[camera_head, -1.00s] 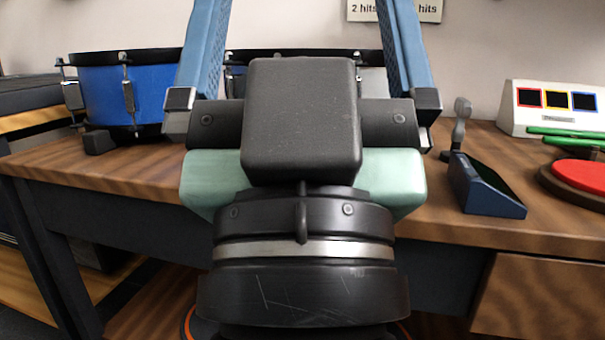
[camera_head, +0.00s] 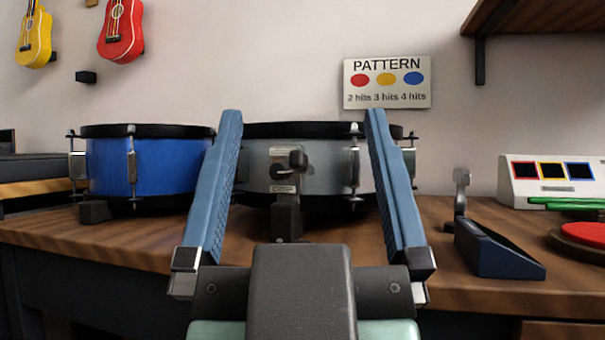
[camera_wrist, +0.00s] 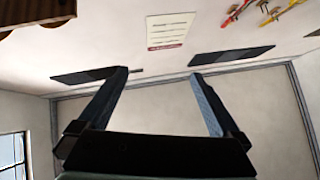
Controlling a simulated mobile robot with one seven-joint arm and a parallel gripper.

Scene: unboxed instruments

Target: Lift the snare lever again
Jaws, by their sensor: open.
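A grey snare drum (camera_head: 325,178) with a black rim stands on the wooden bench in the head view. On its front is a metal plate with a small dark lever (camera_head: 298,160) pointing to the right, above a dark block. My gripper (camera_head: 303,115) is open and empty in front of the drum. Its two blue fingers point up and stand on either side of the lever, apart from it in the picture. How far the fingers are from the drum in depth is hard to tell. In the wrist view my open fingers (camera_wrist: 160,72) point at the wall and ceiling; the drum is not seen there.
A blue drum (camera_head: 150,168) stands to the left. A small metal stand (camera_head: 461,190), a dark blue wedge (camera_head: 495,250), green sticks (camera_head: 565,204) and a red pad (camera_head: 590,233) are to the right. A pattern sign (camera_head: 387,82) hangs above.

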